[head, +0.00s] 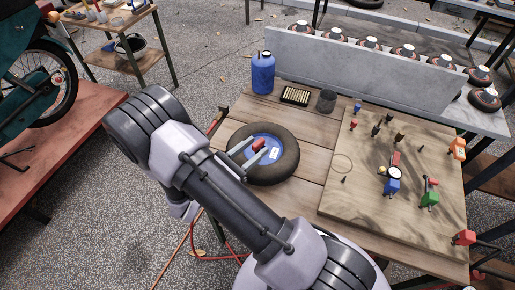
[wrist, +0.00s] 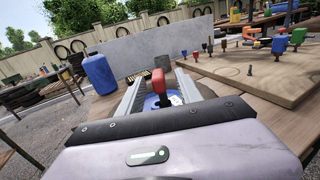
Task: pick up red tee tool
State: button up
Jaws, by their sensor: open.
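A red tee tool (head: 259,145) with a bar-shaped red handle shows over the blue hub (head: 270,155) of a black tyre lying on the wooden table. In the wrist view the red handle (wrist: 159,82) stands upright between the two fingers. My gripper (head: 256,147) is open, with one finger on each side of the handle. In the wrist view the fingers (wrist: 164,76) appear apart from it. The tool's lower end is hard to make out.
A blue bottle (head: 263,75), a dark tray (head: 295,95) and a dark cup (head: 327,101) stand behind the tyre (head: 285,165). A wooden board (head: 345,205) with several coloured tools and pegs lies to the right. A grey wall (head: 370,80) runs behind.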

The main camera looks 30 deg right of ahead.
aim_at(264, 140)
jog(key=b+x, duration=0.2)
jog(key=x, duration=0.3)
jog(key=shift+w+d, duration=0.15)
jog(key=shift+d, duration=0.05)
grip_shut()
jog(key=shift+r, duration=0.1)
